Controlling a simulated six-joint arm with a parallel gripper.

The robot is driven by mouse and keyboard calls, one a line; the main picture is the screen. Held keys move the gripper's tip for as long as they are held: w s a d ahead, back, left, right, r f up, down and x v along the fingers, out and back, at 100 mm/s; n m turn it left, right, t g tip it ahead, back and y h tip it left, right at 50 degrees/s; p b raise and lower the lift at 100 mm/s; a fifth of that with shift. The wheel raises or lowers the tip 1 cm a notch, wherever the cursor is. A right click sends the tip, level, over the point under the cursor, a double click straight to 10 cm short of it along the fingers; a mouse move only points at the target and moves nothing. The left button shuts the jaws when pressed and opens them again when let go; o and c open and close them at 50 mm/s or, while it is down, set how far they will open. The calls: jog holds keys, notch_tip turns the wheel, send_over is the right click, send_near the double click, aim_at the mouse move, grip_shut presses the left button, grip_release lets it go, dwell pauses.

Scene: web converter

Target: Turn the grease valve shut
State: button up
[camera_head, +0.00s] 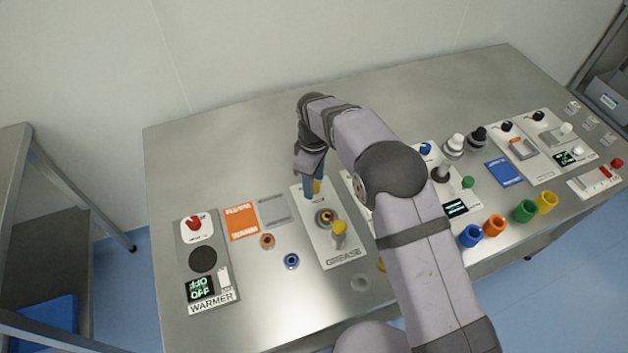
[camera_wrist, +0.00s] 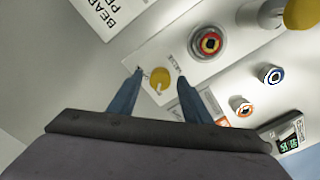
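The grease panel (camera_head: 349,252) is a white plate marked GREASE. A small round yellow knob (camera_head: 317,187) sits at its far end, partly hidden by my gripper (camera_head: 311,182). In the wrist view the same yellow knob (camera_wrist: 158,79) has a small pale mark on its lower edge and small lettering beside it. My gripper (camera_wrist: 160,77) is open there, with one blue fingertip on each side of the knob. I cannot tell whether either finger touches it.
The same panel carries a ringed socket (camera_head: 325,217) and a tall yellow-topped post (camera_head: 339,232). The warmer panel (camera_head: 211,303) lies to the left, with orange (camera_head: 267,241) and blue (camera_head: 291,261) rings between. Coloured cups (camera_head: 495,226) stand at right.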

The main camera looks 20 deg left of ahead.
aim_at(316, 185)
jog(key=shift+r+b, duration=0.95)
jog(key=shift+r, duration=2.7)
jog(key=shift+w+d, duration=0.1)
jog(key=shift+d, duration=0.2)
jog(key=s+d+r+m, duration=0.1)
jog(key=d+r+m, duration=0.2)
jog(key=d+m, duration=1.2)
jog(key=s+d+f+m, duration=0.1)
jog(key=s+d, duration=0.7)
jog(key=d, duration=0.3)
jog(key=s+d+f+m, duration=0.2)
jog(key=s+d, duration=0.7)
jog(key=d, duration=0.2)
jog(key=shift+d, duration=0.25)
